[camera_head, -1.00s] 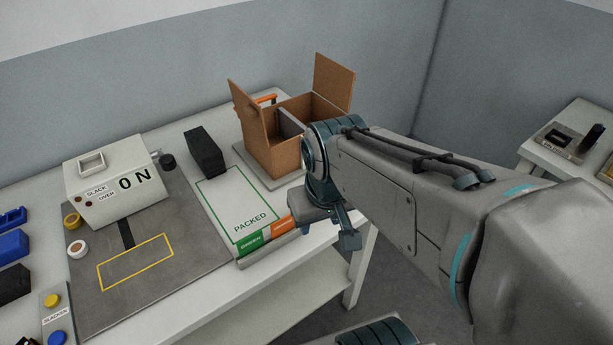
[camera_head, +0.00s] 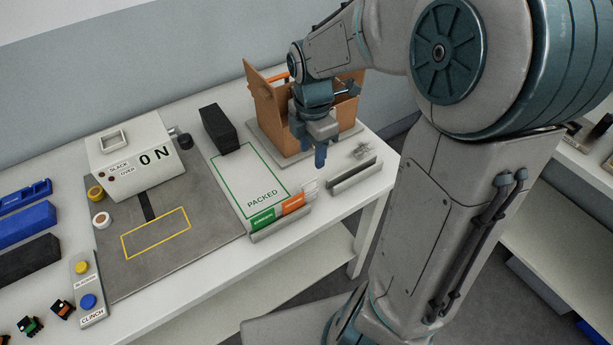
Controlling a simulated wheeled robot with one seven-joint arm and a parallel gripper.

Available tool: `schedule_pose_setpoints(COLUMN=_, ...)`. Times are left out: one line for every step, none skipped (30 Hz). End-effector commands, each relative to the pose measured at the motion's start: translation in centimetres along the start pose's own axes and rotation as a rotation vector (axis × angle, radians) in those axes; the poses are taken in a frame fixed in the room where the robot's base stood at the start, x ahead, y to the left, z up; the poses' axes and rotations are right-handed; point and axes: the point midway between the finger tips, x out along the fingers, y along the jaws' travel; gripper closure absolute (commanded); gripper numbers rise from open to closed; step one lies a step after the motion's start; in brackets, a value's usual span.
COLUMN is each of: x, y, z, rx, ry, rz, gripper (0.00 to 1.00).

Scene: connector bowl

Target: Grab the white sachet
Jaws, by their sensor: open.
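My gripper (camera_head: 320,157) hangs pointing down in front of the cardboard box, above the right part of the table. Its blue fingers overlap in this view, and I see nothing held between them. A small white piece (camera_head: 310,188) stands at the right end of the label rack, beside the orange label (camera_head: 293,204). It may be the white sachet, but it is too small to be sure. My gripper is above and slightly right of it in the picture, apart from it.
The open cardboard box (camera_head: 268,118) stands behind my gripper. A grey rail (camera_head: 352,178) and a small greyish item (camera_head: 362,150) lie to the right.

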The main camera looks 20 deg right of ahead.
Motion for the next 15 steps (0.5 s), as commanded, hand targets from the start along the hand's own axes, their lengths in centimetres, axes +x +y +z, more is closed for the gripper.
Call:
schedule_pose_setpoints(x=0.3, y=0.1, z=0.0, rx=-0.015, ry=0.005, rz=0.000, gripper=0.56)
schedule_pose_setpoints(x=0.6, y=0.1, z=0.0, rx=-0.022, ry=0.006, rz=0.000, gripper=0.56)
schedule_pose_setpoints(x=1.2, y=0.1, z=0.0, rx=-0.027, ry=0.008, rz=0.000, gripper=0.56)
schedule_pose_setpoints(x=1.8, y=0.1, z=0.0, rx=-0.028, ry=0.008, rz=-0.001, gripper=0.56)
schedule_pose_setpoints(x=2.4, y=0.1, z=0.0, rx=-0.028, ry=0.009, rz=-0.001, gripper=0.56)
schedule_pose_setpoints(x=3.2, y=0.1, z=-0.1, rx=-0.030, ry=0.010, rz=-0.002, gripper=0.56)
schedule_pose_setpoints(x=3.9, y=0.1, z=-0.1, rx=-0.028, ry=0.010, rz=-0.002, gripper=0.56)
schedule_pose_setpoints(x=4.5, y=0.1, z=-0.1, rx=-0.029, ry=0.009, rz=-0.001, gripper=0.56)
schedule_pose_setpoints(x=5.4, y=0.1, z=-0.1, rx=-0.027, ry=0.009, rz=-0.002, gripper=0.56)
schedule_pose_setpoints(x=5.9, y=0.1, z=-0.1, rx=-0.028, ry=0.008, rz=-0.001, gripper=0.56)
schedule_pose_setpoints(x=6.5, y=0.1, z=-0.1, rx=-0.027, ry=0.009, rz=-0.001, gripper=0.56)
schedule_pose_setpoints(x=7.1, y=0.1, z=-0.1, rx=-0.027, ry=0.007, rz=-0.001, gripper=0.56)
schedule_pose_setpoints(x=7.4, y=0.2, z=-0.1, rx=-0.026, ry=0.007, rz=0.000, gripper=0.56)
schedule_pose_setpoints(x=7.8, y=0.2, z=-0.1, rx=-0.025, ry=0.007, rz=0.000, gripper=0.56)
schedule_pose_setpoints(x=8.1, y=0.2, z=-0.1, rx=-0.026, ry=0.006, rz=0.000, gripper=0.56)
